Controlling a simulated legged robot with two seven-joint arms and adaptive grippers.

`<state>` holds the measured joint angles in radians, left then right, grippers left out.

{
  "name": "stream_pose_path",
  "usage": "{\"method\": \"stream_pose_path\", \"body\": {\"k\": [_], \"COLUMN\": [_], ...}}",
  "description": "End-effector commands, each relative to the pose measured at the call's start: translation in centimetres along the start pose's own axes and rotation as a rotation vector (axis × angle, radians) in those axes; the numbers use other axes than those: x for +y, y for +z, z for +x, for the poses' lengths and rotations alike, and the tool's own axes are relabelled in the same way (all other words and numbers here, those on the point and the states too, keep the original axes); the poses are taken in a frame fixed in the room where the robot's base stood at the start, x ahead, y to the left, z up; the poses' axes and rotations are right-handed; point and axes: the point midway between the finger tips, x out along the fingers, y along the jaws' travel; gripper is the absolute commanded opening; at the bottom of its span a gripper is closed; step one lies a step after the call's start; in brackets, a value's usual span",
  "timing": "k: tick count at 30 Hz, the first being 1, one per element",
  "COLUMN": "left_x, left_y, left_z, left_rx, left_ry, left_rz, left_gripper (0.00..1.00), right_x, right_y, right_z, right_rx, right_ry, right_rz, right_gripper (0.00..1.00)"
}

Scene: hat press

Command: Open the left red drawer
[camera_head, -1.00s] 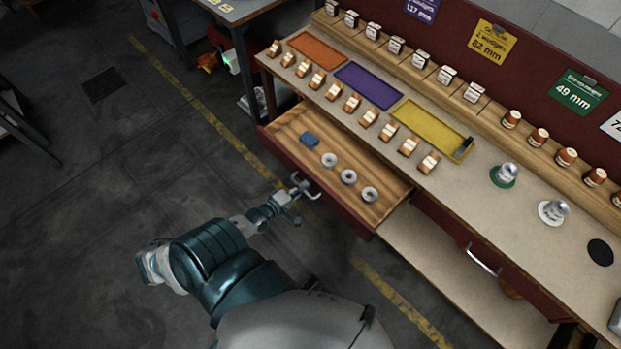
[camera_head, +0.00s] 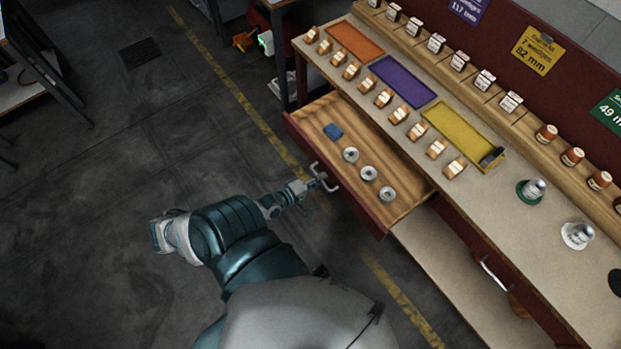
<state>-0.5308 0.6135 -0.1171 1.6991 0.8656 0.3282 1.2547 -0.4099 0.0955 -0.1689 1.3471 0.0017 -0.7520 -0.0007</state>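The left red drawer (camera_head: 362,212) is pulled out from under the workbench, with its wooden inside showing. My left gripper (camera_head: 314,184) is at this piece, just outside the drawer front. The fingers are too small and blend with the handle, so I cannot tell whether they grip it. My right gripper is not in view.
The bench top holds orange, purple and yellow trays (camera_head: 409,82) and rows of small blocks. Another red drawer with a metal handle (camera_head: 494,272) is closed at right. The dark floor left of the drawer is mostly clear.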

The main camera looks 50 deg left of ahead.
Motion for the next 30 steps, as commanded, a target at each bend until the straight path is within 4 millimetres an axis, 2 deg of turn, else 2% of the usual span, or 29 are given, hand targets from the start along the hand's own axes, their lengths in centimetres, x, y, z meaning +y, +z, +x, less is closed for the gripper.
{"method": "stream_pose_path", "body": {"k": [9,15,21,30], "left_x": [-0.3,-0.3,-0.3,-0.3], "left_y": [-0.1,-0.1,-0.1,-0.1], "left_z": [-6.7,-10.1,-11.4,-11.4], "left_rx": [-0.001,-0.002,-0.001,-0.001], "left_ry": [-0.008,-0.007,-0.005,-0.005], "left_rz": [-0.001,0.0,-0.002,-0.002], "left_gripper": [0.23,0.23,0.23,0.23], "right_x": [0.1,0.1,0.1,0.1], "right_y": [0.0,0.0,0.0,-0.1], "right_z": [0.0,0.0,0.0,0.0], "right_rx": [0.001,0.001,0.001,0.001], "right_ry": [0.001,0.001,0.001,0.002], "right_rz": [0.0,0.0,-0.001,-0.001], "right_gripper": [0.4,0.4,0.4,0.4]}}
